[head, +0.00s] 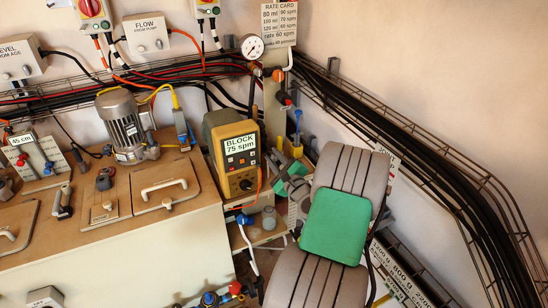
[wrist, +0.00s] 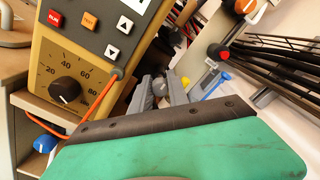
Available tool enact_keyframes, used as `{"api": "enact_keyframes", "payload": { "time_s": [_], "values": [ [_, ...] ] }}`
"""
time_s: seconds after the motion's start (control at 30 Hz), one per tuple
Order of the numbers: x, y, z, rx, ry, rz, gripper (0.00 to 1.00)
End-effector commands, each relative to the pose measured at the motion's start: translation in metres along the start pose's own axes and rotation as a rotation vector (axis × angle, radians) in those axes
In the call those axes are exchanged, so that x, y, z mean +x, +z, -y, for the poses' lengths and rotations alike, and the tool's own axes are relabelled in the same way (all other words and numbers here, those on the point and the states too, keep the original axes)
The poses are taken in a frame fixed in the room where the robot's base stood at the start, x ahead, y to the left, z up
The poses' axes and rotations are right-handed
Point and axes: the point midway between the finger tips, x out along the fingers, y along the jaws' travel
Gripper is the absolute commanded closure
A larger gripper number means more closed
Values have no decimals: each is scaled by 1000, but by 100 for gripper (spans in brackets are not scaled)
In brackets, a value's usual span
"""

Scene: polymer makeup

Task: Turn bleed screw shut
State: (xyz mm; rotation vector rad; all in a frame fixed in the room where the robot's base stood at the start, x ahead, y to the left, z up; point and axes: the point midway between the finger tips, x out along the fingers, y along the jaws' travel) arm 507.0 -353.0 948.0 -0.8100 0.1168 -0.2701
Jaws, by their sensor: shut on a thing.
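The yellow dosing pump (head: 233,155) reads "BLOCK 75 spm" on its green display. Its front panel and dial also show large at the left of the wrist view (wrist: 85,65). My gripper (wrist: 160,88) is at the pump's right side, low behind my green wrist cover. Its grey fingers are shut on a small dark grey piece between them, which seems to be the bleed screw (wrist: 159,86). In the head view my arm and wrist largely cover the fingertips, and the screw cannot be made out there.
A red-tipped valve (wrist: 219,52) and a yellow fitting stand just right of the fingers. An orange cable (wrist: 112,82) runs along the pump's front. A pressure gauge (head: 252,46) is above. Cable trays (head: 410,150) line the wall at right.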

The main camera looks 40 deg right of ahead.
Motion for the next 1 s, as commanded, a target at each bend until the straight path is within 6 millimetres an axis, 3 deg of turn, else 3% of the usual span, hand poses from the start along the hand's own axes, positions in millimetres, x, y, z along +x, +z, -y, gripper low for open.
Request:
{"api": "enact_keyframes", "payload": {
  "time_s": [0.2,0.23,0.47,0.77,1.0],
  "values": [
    [0,0,0,1,1,0,100],
    [0,0,0,1,1,0,78],
    [0,0,0,0,0,0,59],
    [-3,-1,0,0,0,-1,58],
    [-47,-3,0,1,-3,-5,58]
  ]
}}
